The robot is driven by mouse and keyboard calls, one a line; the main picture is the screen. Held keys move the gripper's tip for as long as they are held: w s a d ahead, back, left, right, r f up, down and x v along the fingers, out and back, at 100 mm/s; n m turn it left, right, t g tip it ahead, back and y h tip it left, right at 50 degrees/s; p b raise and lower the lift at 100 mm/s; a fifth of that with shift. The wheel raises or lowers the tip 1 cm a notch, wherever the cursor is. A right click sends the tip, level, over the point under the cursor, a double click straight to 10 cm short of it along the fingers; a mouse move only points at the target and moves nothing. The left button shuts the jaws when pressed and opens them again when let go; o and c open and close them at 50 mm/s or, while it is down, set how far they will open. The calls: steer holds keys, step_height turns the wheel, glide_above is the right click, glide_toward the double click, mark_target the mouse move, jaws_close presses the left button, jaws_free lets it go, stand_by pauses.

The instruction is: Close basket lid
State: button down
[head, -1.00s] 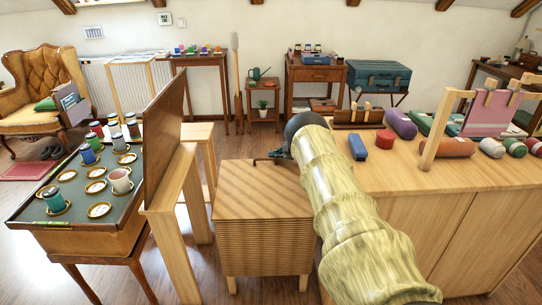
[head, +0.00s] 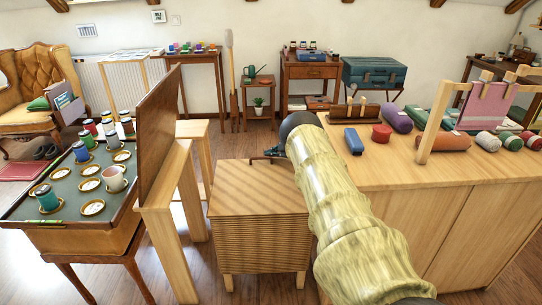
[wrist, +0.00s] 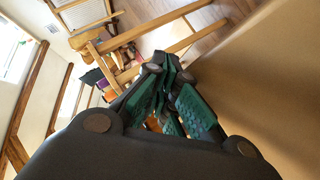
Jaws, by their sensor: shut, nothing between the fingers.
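The basket is a light-brown box with ribbed sides (head: 262,245) on short legs, in the middle of the head view. Its striped lid (head: 258,187) lies flat across the top, with no gap that I can see. My gripper (head: 265,157) is at the far edge of the lid, partly hidden behind my arm. I cannot tell if it touches the lid. In the wrist view my gripper (wrist: 172,100) shows green-padded fingers drawn together, with nothing held. A plain brown surface fills the right of that view.
A wooden counter (head: 400,172) with rolls and a red tin stands close on the right. On the left are a wooden frame stand (head: 165,225) and a display table (head: 70,205) with cups and jars, its tall panel raised. Open floor lies behind the basket.

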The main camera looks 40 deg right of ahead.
step_height(320, 180, up, 9)
steer(key=shift+r, duration=0.2)
stand_by(0.3)
